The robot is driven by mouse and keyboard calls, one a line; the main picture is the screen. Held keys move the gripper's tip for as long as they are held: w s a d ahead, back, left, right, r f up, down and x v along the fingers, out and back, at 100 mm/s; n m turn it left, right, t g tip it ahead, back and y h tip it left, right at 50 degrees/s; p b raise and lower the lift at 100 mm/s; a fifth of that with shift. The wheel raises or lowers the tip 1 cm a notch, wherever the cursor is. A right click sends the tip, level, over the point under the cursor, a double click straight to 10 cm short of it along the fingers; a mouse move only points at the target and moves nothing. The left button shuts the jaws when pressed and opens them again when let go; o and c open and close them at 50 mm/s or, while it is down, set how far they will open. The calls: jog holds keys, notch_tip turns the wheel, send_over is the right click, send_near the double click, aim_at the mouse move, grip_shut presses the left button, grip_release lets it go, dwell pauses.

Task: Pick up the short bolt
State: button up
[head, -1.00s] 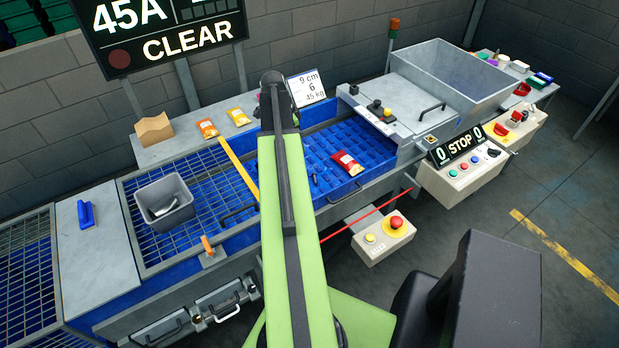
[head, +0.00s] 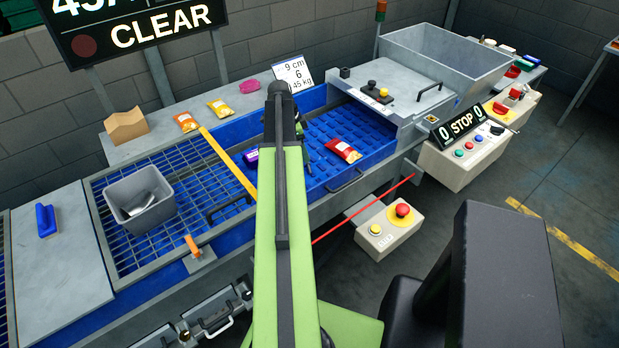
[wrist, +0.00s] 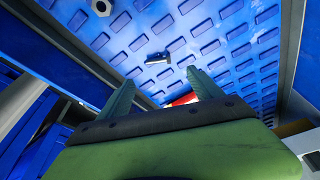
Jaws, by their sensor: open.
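A short dark bolt (wrist: 157,58) with a pale end lies on the blue studded tray floor in the wrist view, just beyond my fingertips and roughly centred between them. My gripper (wrist: 160,79) is open, its two green fingers apart with nothing between them. They are not touching the bolt. In the head view my arm hides most of the gripper, and a small dark shape beside the arm may be the bolt, but I cannot tell.
A red packet (head: 344,150) lies on the blue tray (head: 372,133), partly behind my fingers in the wrist view. A pale nut (wrist: 102,8) sits at the upper left there. A purple packet (head: 251,158) lies left of my arm. A grey bin (head: 118,187) stands on the mesh.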

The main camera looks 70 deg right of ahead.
aim_at(309, 168)
jog(key=b+x, duration=0.2)
jog(key=x, duration=0.2)
jog(key=shift+w, duration=0.1)
jog(key=b+x, duration=0.5)
jog(key=shift+a+f, duration=0.2)
jog(key=shift+a, duration=0.05)
jog(key=shift+r, duration=0.2)
jog(key=c, duration=1.4)
jog(key=shift+c, duration=0.2)
jog(key=shift+r, duration=0.1)
